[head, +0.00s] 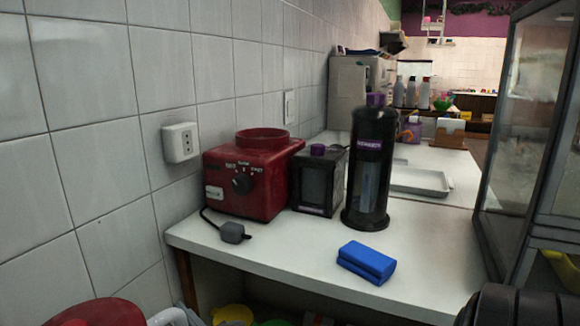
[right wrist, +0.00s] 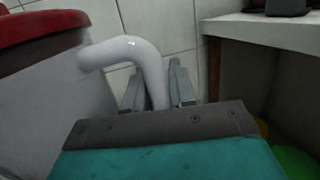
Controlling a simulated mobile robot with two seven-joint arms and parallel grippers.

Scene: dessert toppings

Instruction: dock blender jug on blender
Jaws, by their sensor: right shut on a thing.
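The red blender base (head: 243,182) stands on the white counter against the tiled wall, with its round top ring open and empty. The blender jug shows at the bottom left of the head view as a red lid (head: 100,313) and part of a white handle (head: 168,317), cut off by the frame. In the right wrist view the jug's whitish body (right wrist: 50,90) fills the left side, and its curved white handle (right wrist: 135,50) runs down between the fingers of my right gripper (right wrist: 157,72). That gripper is shut on the handle. The jug is off the blender, below counter height. My left gripper is not in view.
A grey plug (head: 233,232) lies before the blender on the counter (head: 290,248). A black container (head: 319,182), a tall black dispenser (head: 369,165) and a blue block (head: 366,262) stand to its right. A glass cabinet (head: 530,140) bounds the right side.

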